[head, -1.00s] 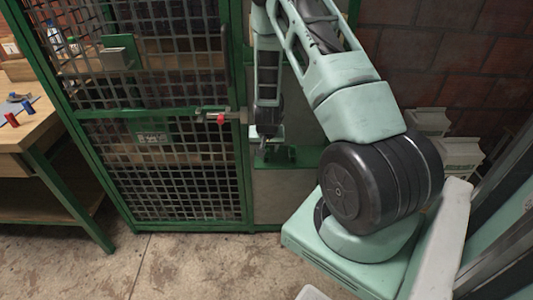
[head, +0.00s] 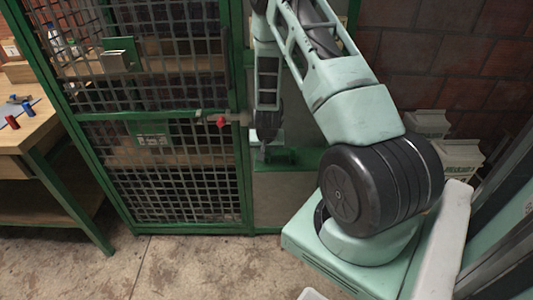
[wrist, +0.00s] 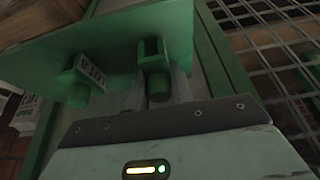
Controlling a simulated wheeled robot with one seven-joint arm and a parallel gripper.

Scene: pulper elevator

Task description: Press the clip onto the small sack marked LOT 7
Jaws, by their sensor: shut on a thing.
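My gripper (head: 263,153) points down at a green ledge (head: 300,159) just right of the mesh gate in the head view. In the wrist view, my gripper's grey fingers (wrist: 158,88) are shut on a small green knob-like part (wrist: 158,86) at the green ledge (wrist: 100,42). A second green knob (wrist: 78,95) stands to its left, by a small white label (wrist: 92,72) with dark lettering that I cannot read surely. I cannot make out the clip or a sack marked LOT 7 in either view.
A green-framed mesh gate (head: 165,170) with a red-knobbed latch (head: 221,122) stands left of my arm. A wooden table (head: 30,125) with small red and blue items is at far left. White containers (head: 459,155) stand by the brick wall at right.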

